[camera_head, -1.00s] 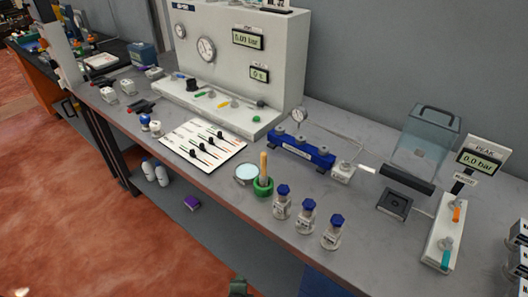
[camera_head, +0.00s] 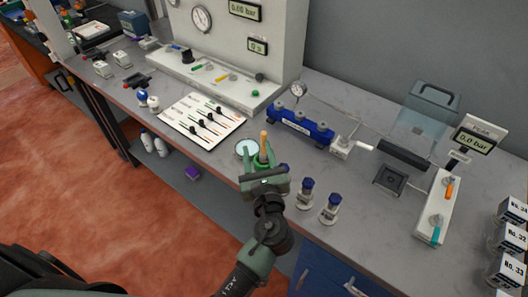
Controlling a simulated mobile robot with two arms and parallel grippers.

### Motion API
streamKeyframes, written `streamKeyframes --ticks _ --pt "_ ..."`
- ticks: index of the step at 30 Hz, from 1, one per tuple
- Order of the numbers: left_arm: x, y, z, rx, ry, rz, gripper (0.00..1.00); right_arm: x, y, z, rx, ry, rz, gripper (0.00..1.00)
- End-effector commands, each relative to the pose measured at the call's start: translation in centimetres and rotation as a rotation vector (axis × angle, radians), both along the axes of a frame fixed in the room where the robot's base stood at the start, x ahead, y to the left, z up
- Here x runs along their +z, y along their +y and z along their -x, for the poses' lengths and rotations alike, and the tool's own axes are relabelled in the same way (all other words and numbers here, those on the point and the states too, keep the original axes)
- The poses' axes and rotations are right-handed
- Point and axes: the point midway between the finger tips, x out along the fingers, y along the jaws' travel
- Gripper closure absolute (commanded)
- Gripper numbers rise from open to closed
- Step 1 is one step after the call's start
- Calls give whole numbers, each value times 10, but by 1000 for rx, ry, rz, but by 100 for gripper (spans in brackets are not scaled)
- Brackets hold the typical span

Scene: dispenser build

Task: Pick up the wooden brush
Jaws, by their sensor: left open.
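The wooden brush (camera_head: 263,141) stands upright, its pale wooden handle rising from a small green holder (camera_head: 261,164) near the front edge of the workbench. My left gripper (camera_head: 260,155) is at the holder, reaching in from the front. Its green fingers are apart, one on each side of the brush. I cannot tell whether they touch it. The gripper body hides the lower holder and most of one blue-capped bottle. The brush's lower end is hidden. My right gripper is not in view.
Two blue-capped bottles (camera_head: 305,194) (camera_head: 330,208) stand close to the right of the gripper. A round glass dish (camera_head: 246,149) sits just left of the brush. A blue manifold (camera_head: 300,127) lies behind, and a white switch panel (camera_head: 203,121) lies to the left.

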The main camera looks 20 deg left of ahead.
Motion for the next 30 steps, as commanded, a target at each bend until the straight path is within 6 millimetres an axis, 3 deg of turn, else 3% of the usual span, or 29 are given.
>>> streamKeyframes --ticks 5,21,30 --pt "11 -12 -14 -34 6 -138 58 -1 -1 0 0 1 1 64" --pt "5 11 -78 -35 5 -137 58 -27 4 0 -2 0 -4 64" --pt "5 13 -82 -35 9 -135 58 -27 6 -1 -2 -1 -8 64"
